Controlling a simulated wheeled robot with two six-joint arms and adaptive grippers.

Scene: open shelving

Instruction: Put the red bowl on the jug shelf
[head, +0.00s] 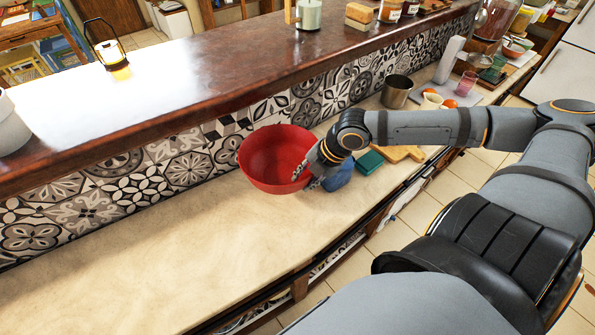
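The red bowl (268,158) stands upright on the pale counter, close to the patterned tile wall. My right gripper (308,176) reaches in from the right and is at the bowl's right rim. One finger appears to be over the inside of the bowl and the rest is by its outer side. Whether the fingers are closed on the rim is too small to tell. My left gripper is out of view. I cannot make out a shelf with a jug; only a strip of the open shelving (300,287) below the counter shows.
A blue object (340,176) sits just behind my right gripper, partly hidden. A teal block (369,161), a wooden board (400,153) and a metal pot (397,92) stand farther right. The counter left of the bowl is clear. A raised dark ledge (190,90) runs behind, with a lantern (108,50).

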